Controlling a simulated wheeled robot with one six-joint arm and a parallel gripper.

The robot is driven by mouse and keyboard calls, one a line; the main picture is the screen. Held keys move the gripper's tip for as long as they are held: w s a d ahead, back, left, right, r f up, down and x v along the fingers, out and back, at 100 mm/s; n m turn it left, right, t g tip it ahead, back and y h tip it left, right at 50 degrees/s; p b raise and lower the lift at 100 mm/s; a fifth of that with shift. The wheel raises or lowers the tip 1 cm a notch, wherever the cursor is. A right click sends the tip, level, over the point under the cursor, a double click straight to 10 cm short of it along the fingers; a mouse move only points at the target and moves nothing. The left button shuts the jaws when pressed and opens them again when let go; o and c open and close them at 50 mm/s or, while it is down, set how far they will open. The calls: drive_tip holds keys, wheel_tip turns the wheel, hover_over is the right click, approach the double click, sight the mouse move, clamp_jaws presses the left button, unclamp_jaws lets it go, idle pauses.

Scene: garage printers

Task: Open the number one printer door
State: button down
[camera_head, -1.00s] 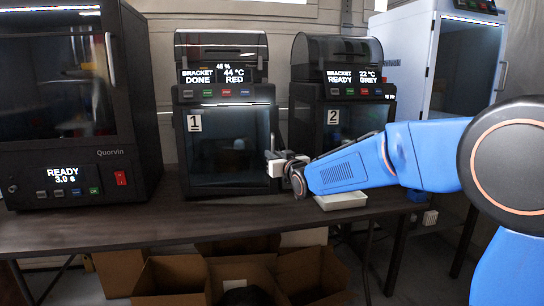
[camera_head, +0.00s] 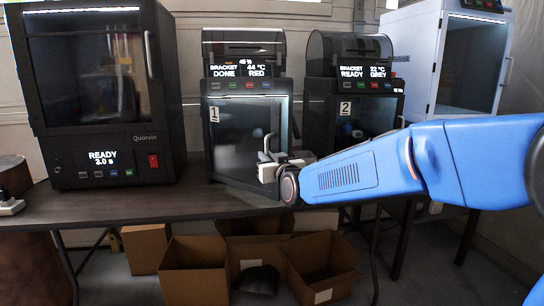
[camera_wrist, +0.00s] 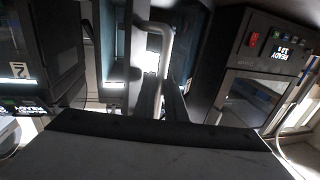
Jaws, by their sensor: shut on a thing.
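The number one printer (camera_head: 243,87) is black and stands on the dark workbench, its screen reading "BRACKET DONE" and "RED". Its dark glass door (camera_head: 236,150) bears a "1" label at the left. The door is ajar, its right side swung out toward me and its lower edge slanting. My gripper (camera_head: 268,160) is shut on the door's handle (camera_head: 267,143) at the right side. In the wrist view the handle (camera_wrist: 152,27) is a pale grey bar with a bright gap beside it. My gripper covers part of the handle and door edge.
The number two printer (camera_head: 349,85) stands close on the right, shut. A large Quorvin machine (camera_head: 158,163) stands on the left. The workbench (camera_head: 140,205) is clear in front of the printers. Several open cardboard boxes (camera_head: 193,283) sit on the floor below.

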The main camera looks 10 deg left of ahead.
drive_tip(key=s+a+m+h, duration=0.3)
drive_tip(key=s+a+h, duration=0.2)
drive_tip(key=a, duration=0.5)
drive_tip(key=s+a+m+h, duration=0.4)
drive_tip(key=s+a+h, duration=0.1)
drive_tip(key=a, duration=0.4)
drive_tip(key=s+a+m+h, duration=0.3)
drive_tip(key=a+h, duration=0.3)
drive_tip(key=a, duration=0.4)
drive_tip(key=shift+s+a+m, duration=0.3)
drive_tip(key=shift+s, duration=0.6)
drive_tip(key=shift+r, duration=0.1)
drive_tip(key=c, duration=2.1)
unclamp_jaws()
